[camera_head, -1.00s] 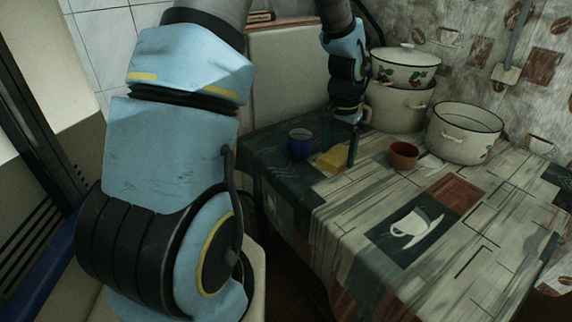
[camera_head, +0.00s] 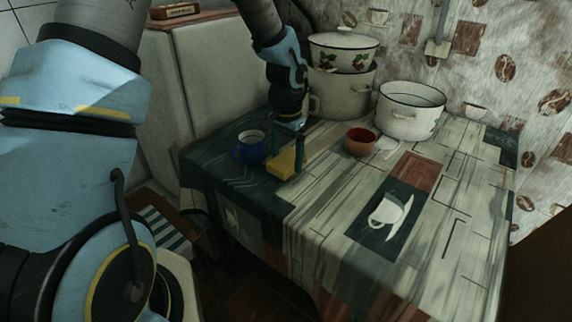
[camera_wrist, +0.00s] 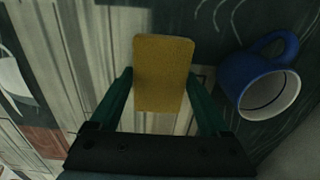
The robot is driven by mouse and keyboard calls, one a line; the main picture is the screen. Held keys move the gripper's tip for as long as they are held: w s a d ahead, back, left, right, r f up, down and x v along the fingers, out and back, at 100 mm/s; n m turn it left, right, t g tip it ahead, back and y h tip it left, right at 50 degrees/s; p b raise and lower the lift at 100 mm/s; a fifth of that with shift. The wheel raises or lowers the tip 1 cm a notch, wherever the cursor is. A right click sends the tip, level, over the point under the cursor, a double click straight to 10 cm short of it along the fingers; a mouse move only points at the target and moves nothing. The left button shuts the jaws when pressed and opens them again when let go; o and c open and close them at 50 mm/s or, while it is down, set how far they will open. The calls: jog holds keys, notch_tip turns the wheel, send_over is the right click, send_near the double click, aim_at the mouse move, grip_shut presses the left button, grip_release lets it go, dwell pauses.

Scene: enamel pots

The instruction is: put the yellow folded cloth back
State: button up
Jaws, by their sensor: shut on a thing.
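The yellow folded cloth (camera_head: 281,165) is at the left part of the table, beside the blue mug. My gripper (camera_head: 287,148) reaches down over it from above and is shut on it. In the wrist view the cloth (camera_wrist: 163,68) sits between the two green fingers (camera_wrist: 162,90), extending past their tips. I cannot tell whether its underside touches the table or is slightly above it.
A blue mug (camera_head: 250,148) stands close left of the cloth. A red-brown bowl (camera_head: 360,142) is to the right. White enamel pots stand behind, one stacked (camera_head: 343,55) and one open (camera_head: 410,112). The front right of the table (camera_head: 440,215) is clear.

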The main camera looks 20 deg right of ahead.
aim_at(287, 159)
jog(key=shift+f, duration=1.35)
jog(key=shift+f, duration=0.1)
jog(key=o, duration=1.2)
jog(key=shift+c, duration=0.2)
notch_tip(287, 159, up, 12)
jog(key=shift+r+b, duration=0.15)
jog(key=shift+b, duration=0.4)
jog(key=s+a+n+t, duration=0.1)
jog(key=s+a+n, duration=0.3)
jog(key=a+n, duration=0.7)
jog(key=a, duration=1.9)
jog(key=shift+r+t, duration=0.3)
